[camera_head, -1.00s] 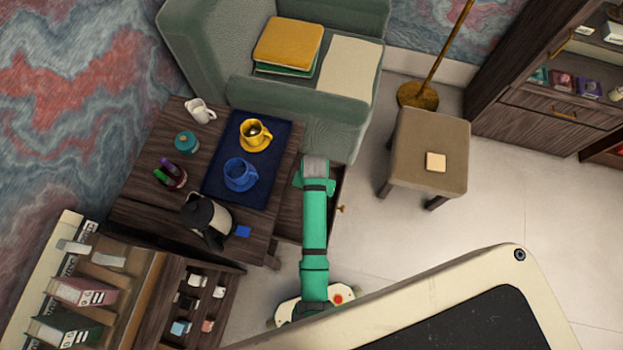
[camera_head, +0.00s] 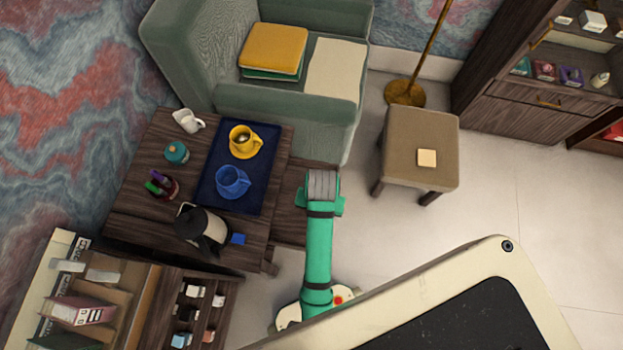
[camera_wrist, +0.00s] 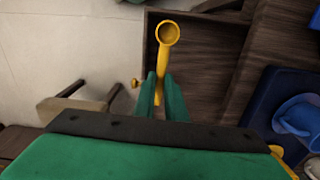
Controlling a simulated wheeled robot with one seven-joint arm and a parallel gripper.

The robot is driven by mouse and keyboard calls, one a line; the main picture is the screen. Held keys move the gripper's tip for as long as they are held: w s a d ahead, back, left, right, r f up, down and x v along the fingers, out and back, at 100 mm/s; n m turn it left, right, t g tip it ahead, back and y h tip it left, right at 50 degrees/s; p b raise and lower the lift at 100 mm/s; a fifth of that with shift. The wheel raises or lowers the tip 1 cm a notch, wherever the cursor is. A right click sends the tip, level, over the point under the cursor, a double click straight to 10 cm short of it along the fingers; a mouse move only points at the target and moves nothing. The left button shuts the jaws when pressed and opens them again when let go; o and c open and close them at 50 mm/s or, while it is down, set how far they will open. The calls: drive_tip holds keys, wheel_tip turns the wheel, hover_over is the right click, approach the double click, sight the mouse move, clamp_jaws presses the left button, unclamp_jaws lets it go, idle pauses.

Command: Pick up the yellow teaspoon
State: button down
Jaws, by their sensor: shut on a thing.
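The yellow teaspoon (camera_wrist: 166,36) shows in the wrist view with its round bowl pointing away from my gripper. My gripper (camera_wrist: 162,95) has its two green fingers shut on the spoon's handle. Below the spoon in that view is a dark wooden drawer (camera_wrist: 195,60) that stands open from the desk; I cannot tell how far the spoon is above it. In the head view my green arm reaches over the drawer side, and the gripper and spoon are hidden behind it.
The wooden table (camera_head: 150,140) bears a dark blue tray (camera_head: 215,150) with a yellow cup (camera_head: 243,142) and a blue cup (camera_head: 232,182). A kettle (camera_head: 203,230) stands near its front. A brown stool (camera_head: 440,135) is to the right. Floor between is clear.

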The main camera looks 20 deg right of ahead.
drive_tip(key=s, duration=0.1)
drive_tip(key=s+r, duration=0.1)
drive_tip(key=s, duration=0.1)
drive_tip(key=s+r, duration=0.1)
drive_tip(key=s, duration=0.1)
drive_tip(key=shift+d, duration=0.1)
drive_tip(key=shift+r, duration=0.1)
idle(0.3)
